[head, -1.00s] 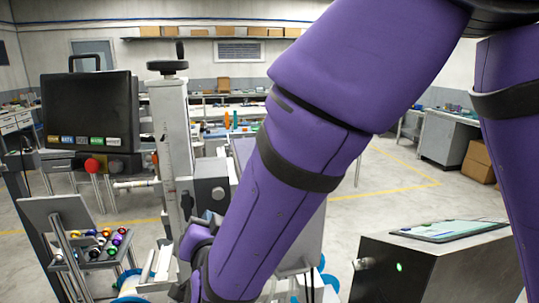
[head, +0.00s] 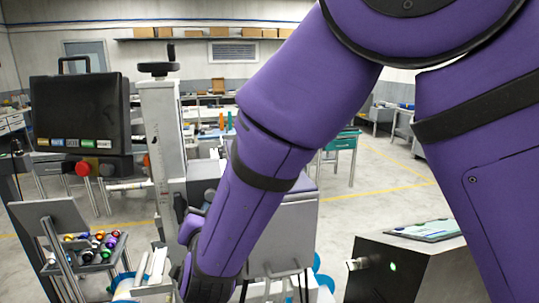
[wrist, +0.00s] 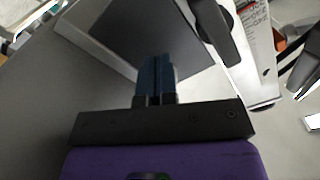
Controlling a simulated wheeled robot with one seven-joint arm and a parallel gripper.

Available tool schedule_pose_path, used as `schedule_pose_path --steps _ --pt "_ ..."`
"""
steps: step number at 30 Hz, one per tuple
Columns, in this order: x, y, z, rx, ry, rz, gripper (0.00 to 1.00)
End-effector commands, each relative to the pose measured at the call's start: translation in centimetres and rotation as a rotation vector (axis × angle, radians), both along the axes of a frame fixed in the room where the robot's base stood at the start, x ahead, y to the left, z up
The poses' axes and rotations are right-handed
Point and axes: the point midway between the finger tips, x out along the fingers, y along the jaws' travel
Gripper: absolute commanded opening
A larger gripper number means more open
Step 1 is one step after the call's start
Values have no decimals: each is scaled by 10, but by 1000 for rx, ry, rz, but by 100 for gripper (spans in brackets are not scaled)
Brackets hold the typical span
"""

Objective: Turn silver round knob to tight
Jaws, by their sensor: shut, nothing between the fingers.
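My gripper (wrist: 157,78) shows in the wrist view with its two blue fingers together and empty. Their tips point at a dark grey flat face with a lighter edge, and I cannot tell whether they touch it. In the head view my purple arm reaches down to the machine and the gripper is hidden behind it. A small silver round knob (head: 354,264) sticks out of the left side of the grey box at the lower right of the head view, well to the right of my forearm's end. I cannot tell its tightness. No silver knob is clear in the wrist view.
A tall grey column with a black handwheel (head: 158,68) stands left of my arm. A black display (head: 80,112) and a rack of coloured bobbins (head: 92,248) are farther left. A tablet (head: 430,230) lies on the grey box.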

Motion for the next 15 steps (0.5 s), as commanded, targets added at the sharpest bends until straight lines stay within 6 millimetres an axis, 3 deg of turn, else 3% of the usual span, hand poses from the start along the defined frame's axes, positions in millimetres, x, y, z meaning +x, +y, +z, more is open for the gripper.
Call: schedule_pose_path --steps 3,15 --pt "9 0 3 5 -6 -6 0" --pt "12 -2 4 4 -9 -11 0"
